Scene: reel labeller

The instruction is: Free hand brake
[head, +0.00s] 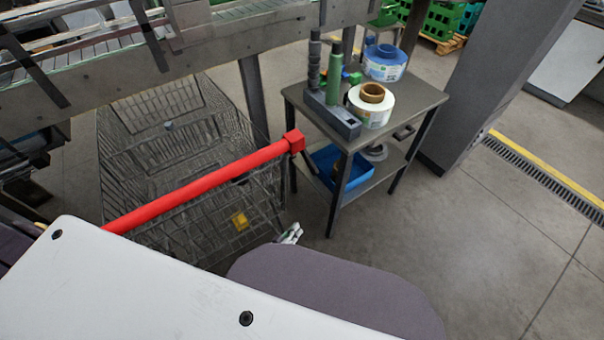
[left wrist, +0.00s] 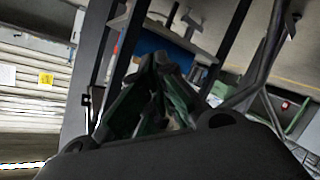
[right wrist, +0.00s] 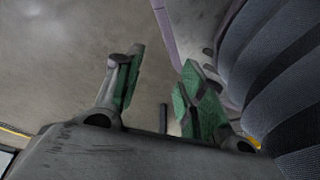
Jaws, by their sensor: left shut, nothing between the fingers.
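I cannot make out a hand brake in any view. In the head view only a small part of my left gripper (head: 289,235) shows, beside the shopping cart's right end and below its red handle (head: 205,185). In the left wrist view my left gripper (left wrist: 160,75) has its fingers together, with nothing between them. A dark frame with bars and a blue surface lie beyond it. My right gripper (right wrist: 162,78) is open and empty in the right wrist view, over plain floor. It is hidden in the head view.
Floor at right is clear.

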